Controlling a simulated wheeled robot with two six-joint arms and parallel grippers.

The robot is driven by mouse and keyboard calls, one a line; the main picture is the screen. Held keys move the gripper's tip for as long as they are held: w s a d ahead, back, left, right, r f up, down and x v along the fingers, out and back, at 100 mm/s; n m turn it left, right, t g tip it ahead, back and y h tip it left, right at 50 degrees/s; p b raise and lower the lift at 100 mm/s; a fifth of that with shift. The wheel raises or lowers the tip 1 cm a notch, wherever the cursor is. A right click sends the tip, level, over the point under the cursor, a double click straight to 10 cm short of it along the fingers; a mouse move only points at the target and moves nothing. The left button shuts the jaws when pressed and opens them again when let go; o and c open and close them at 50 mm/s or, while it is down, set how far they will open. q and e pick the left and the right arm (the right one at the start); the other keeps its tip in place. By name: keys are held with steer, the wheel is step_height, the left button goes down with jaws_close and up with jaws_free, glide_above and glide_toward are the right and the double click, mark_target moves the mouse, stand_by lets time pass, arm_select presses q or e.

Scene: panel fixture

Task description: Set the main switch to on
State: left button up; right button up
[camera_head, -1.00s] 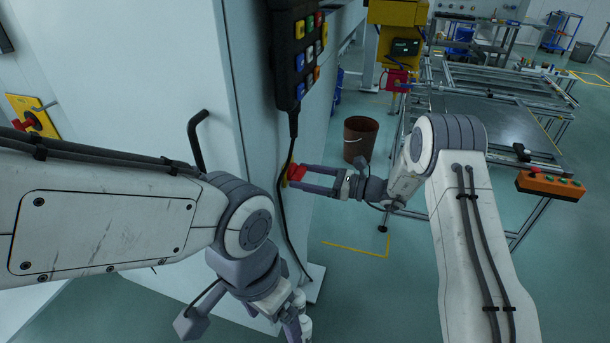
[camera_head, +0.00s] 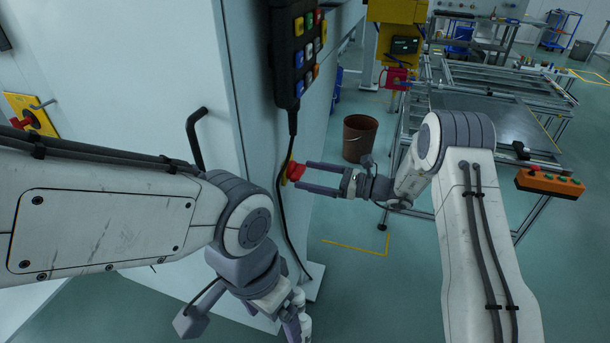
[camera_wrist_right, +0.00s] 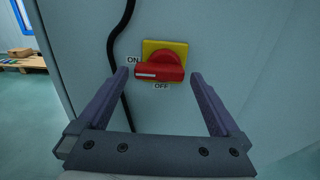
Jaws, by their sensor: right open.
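The main switch is a red rotary knob (camera_wrist_right: 160,68) on a yellow plate (camera_wrist_right: 172,46), fixed to the pale cabinet panel. Its handle lies about horizontal, with the white mark at its left end towards the ON label (camera_wrist_right: 133,61); the OFF label (camera_wrist_right: 161,86) is below. In the head view the knob (camera_head: 295,172) sits beside the black cable. My right gripper (camera_head: 308,175) is open and empty in front of the knob, its fingertips just short of it. My left gripper (camera_head: 293,322) hangs low at the bottom edge, partly cut off; its jaws are unclear.
A black pendant (camera_head: 298,50) with coloured buttons hangs above the knob, its cable (camera_head: 281,200) running down the panel. A black handle (camera_head: 194,138) is on the cabinet. Another yellow plate with a red knob (camera_head: 24,118) is far left. A brown bucket (camera_head: 359,137) stands behind my right gripper.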

steer(key=b+v, duration=0.1)
steer(key=v, duration=0.7)
steer(key=shift+d, duration=0.35)
steer(key=shift+s, duration=0.1)
steer(key=p+x, duration=0.1)
steer(key=x, duration=0.9)
steer(key=shift+a+p, duration=0.3)
steer(key=shift+n, duration=0.3)
steer(key=shift+d, duration=0.1)
